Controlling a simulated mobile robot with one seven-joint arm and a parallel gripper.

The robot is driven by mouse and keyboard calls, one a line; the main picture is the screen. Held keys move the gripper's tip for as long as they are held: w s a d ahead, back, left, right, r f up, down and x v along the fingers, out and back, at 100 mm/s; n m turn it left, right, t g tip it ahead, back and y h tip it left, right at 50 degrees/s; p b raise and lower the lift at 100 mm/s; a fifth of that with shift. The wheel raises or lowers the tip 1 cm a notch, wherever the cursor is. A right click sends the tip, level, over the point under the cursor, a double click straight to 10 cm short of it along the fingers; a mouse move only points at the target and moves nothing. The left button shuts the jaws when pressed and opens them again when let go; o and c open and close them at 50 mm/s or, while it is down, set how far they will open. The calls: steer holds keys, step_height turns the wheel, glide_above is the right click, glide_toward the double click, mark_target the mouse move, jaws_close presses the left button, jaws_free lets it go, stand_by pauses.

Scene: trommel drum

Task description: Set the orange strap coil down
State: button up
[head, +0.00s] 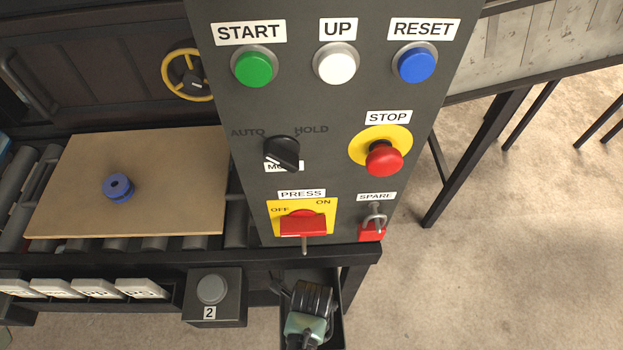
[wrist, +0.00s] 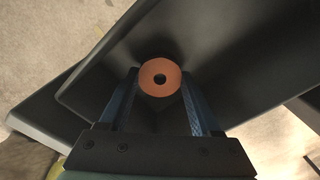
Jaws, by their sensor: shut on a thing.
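Behind the coil is a dark, smooth surface with raised edges, like a tray (wrist: 95,75). I cannot tell whether the coil touches that surface. In the head view my gripper (head: 312,297) is at the bottom, right of the grey button box, over a dark narrow tray. The coil cannot be made out there.
A control panel (head: 325,100) with buttons, switches and a red stop knob stands just behind my gripper. A blue coil (head: 118,187) lies on a tan board (head: 75,215) over rollers at left. A button box marked 2 (head: 213,297) is left of my gripper.

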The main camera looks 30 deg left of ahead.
steer(key=shift+f, duration=0.1)
steer(key=o, duration=1.5)
steer(key=shift+c, duration=0.2)
step_height(320, 180, up, 12)
steer(key=p, duration=0.3)
